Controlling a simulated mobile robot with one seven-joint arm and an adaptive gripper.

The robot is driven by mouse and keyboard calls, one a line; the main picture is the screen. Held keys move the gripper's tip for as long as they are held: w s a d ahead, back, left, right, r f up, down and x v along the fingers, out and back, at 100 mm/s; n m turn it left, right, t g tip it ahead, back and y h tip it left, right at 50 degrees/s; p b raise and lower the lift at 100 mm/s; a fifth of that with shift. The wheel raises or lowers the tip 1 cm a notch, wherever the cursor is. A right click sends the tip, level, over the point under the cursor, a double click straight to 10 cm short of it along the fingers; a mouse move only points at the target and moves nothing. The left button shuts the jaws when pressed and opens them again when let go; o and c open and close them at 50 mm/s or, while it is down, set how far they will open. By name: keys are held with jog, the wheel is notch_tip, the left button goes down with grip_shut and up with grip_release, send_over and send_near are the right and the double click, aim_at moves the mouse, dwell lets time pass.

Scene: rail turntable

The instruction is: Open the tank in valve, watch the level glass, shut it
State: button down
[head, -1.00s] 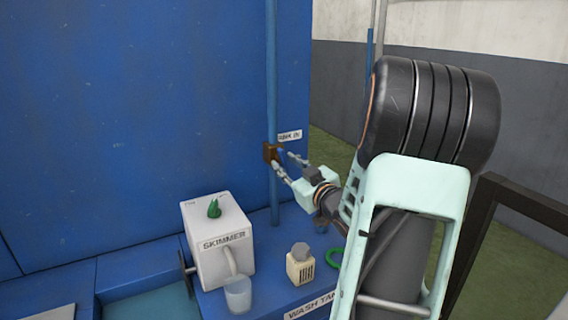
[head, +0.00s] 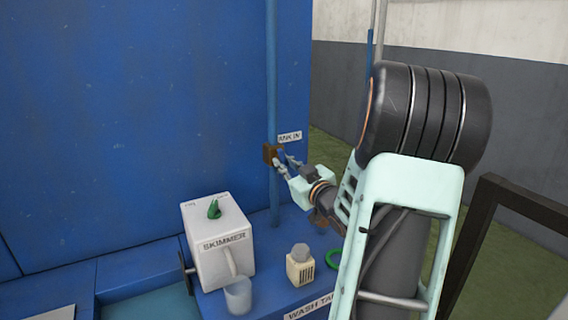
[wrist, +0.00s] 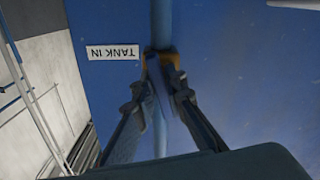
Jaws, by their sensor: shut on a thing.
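The tank in valve is a small brass-brown body (head: 270,153) on the upright blue pipe (head: 272,90), beside the white TANK IN label (head: 290,137). Its blue handle (head: 282,152) sits at my gripper (head: 283,160). In the wrist view my gripper (wrist: 165,85) has both fingers closed in on the handle, just in front of the valve body (wrist: 152,68). The fingers hide most of the handle, so its exact angle is unclear. A thin upright tube, blue in its lower part (head: 369,48), shows above my arm; I cannot tell whether it is the level glass.
Below the valve, a white SKIMMER box (head: 222,255), a clear cup (head: 238,296), a small cream block (head: 300,268) and a green ring (head: 334,257) stand on the blue ledge. A dark frame (head: 520,200) is at the right.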

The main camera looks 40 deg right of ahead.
jog(key=shift+m+p, duration=0.8)
jog(key=shift+m, duration=0.8)
jog(key=c, duration=2)
grip_release()
jog(key=shift+s, duration=0.1)
jog(key=s, duration=0.4)
jog(key=s+a, duration=0.1)
jog(key=s, duration=0.6)
jog(key=shift+s+a, duration=0.35)
jog(key=shift+a, duration=0.05)
jog(key=shift+w+r, duration=0.1)
